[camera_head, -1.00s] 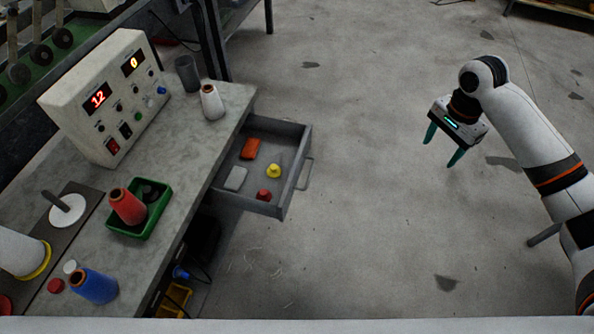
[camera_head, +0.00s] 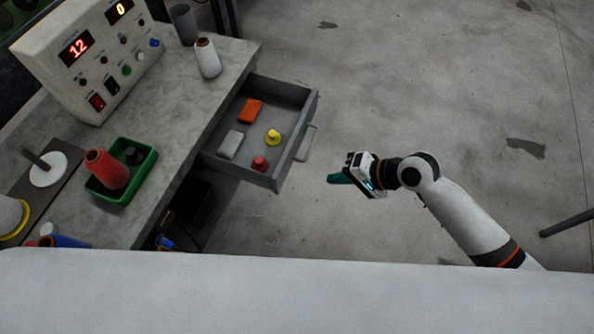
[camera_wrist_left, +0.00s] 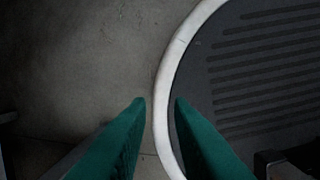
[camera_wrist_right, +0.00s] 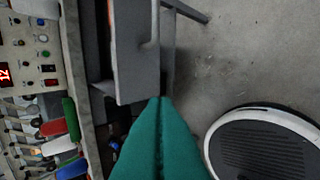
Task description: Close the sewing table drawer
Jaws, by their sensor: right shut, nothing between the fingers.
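The grey drawer (camera_head: 280,182) is pulled out from the right side of the sewing table (camera_head: 200,105). Its bar handle (camera_head: 307,143) is on the outer face. Inside lie an orange block, a pale grey block, a yellow piece and a red piece. My right gripper (camera_head: 335,178) is shut and empty, to the right of the drawer front and apart from it in the head view. In the right wrist view its closed green fingers (camera_wrist_right: 163,100) point toward the drawer's grey wall (camera_wrist_right: 137,60). My left gripper (camera_wrist_left: 159,101) shows only in its wrist view, fingertips apart, nothing between them, above the floor and my base.
Open concrete floor (camera_head: 430,90) lies right of the drawer.

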